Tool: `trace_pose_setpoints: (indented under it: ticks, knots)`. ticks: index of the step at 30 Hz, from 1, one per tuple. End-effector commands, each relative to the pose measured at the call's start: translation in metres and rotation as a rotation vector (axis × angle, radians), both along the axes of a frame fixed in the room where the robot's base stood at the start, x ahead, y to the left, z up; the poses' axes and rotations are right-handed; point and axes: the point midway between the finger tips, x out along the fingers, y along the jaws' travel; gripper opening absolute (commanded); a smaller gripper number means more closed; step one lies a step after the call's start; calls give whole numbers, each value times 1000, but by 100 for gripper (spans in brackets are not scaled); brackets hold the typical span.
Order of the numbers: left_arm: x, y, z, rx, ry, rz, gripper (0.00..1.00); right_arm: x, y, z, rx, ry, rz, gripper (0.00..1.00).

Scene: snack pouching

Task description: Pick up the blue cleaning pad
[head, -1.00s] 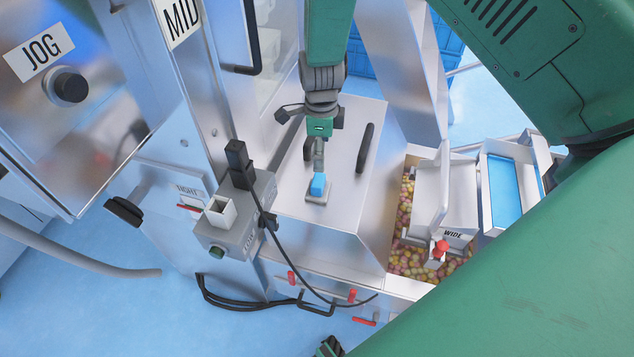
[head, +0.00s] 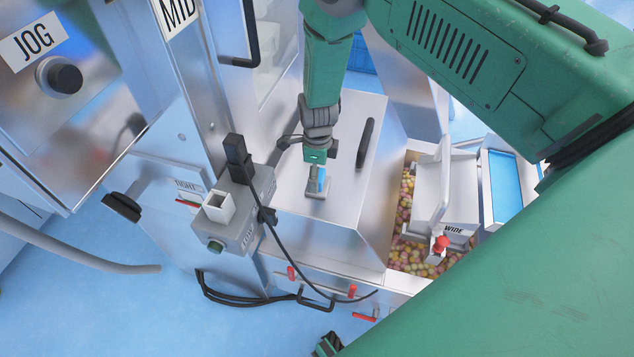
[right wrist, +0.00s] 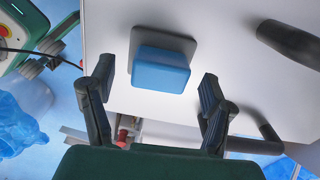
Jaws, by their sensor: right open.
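The blue cleaning pad (head: 323,183) is a small blue block on a grey square base on top of the metal box. It shows whole in the right wrist view (right wrist: 160,73), and its grey base shows behind it. My right gripper (head: 317,175) is above the pad and partly hides it in the head view. In the right wrist view its two dark fingers (right wrist: 159,86) are wide apart, one to each side of the pad, with clear gaps. The gripper is open and empty. My left gripper is not clearly in view.
The metal box top (head: 345,215) is bare around the pad, with a black handle (head: 365,143) to the right. A grey control box (head: 235,222) with a cable stands left. A bin of colourful snacks (head: 410,258) lies right.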

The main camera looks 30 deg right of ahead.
Motion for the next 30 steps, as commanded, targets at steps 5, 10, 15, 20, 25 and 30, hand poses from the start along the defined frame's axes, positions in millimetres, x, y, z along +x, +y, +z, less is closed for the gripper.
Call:
trace_pose_setpoints:
  ticks: [5, 10, 15, 20, 25, 30]
  knots:
    - [0, 0, -1, 0, 0, 0, 20, 0, 0, -14, 1, -2, -1, 72]
    - [0, 0, -1, 0, 0, 0, 20, 0, 0, -14, 1, -2, 0, 72]
    - [0, 0, -1, 0, 0, 0, 20, 0, 0, -14, 1, -2, 0, 22]
    - [0, 0, -1, 0, 0, 0, 20, 0, 0, -14, 1, -2, 0, 13]
    - [0, 0, -1, 0, 0, 0, 20, 0, 0, -12, 0, -3, 0, 13]
    - [0, 0, 1, 0, 0, 0, 20, 1, 0, 11, -1, -4, 2, 13]
